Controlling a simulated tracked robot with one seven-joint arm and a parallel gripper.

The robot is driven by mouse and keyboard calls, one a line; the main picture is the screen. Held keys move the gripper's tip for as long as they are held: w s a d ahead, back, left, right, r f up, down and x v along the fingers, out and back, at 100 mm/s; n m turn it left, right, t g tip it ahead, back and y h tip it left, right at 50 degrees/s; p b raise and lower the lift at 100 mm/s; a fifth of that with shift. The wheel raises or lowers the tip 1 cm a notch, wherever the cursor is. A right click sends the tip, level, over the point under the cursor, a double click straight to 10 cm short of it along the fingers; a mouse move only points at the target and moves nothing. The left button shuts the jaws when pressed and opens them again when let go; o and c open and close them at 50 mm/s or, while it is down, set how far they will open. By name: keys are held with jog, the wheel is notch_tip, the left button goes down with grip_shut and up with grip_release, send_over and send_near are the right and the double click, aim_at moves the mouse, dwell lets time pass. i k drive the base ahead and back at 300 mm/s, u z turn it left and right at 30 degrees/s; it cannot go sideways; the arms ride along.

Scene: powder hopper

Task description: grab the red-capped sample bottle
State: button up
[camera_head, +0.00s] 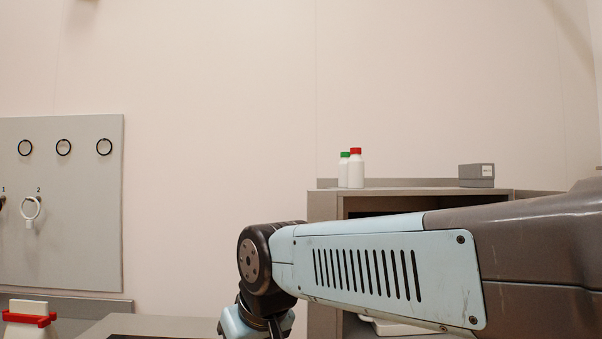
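The red-capped sample bottle (356,169) is white and stands upright on top of a grey cabinet (322,215) near the middle of the head view. A white bottle with a green cap (343,171) stands close at its left, partly overlapped by it. My arm crosses the lower right of the view, below the bottles and in front of the cabinet. Its wrist bends down at the bottom edge, left of the cabinet. My gripper is below the picture, so its fingers and anything in them are hidden.
A grey box (476,175) sits on the cabinet top at the right, with clear surface between it and the bottles. A grey panel (75,215) with black rings hangs at the left. A red-and-white item (28,318) is at the lower left.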

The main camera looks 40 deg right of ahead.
aim_at(356, 162)
jog(key=u, duration=0.15)
jog(key=k, duration=1.35)
jog(key=z, duration=1)
jog(key=i, duration=1)
jog(key=u, duration=0.05)
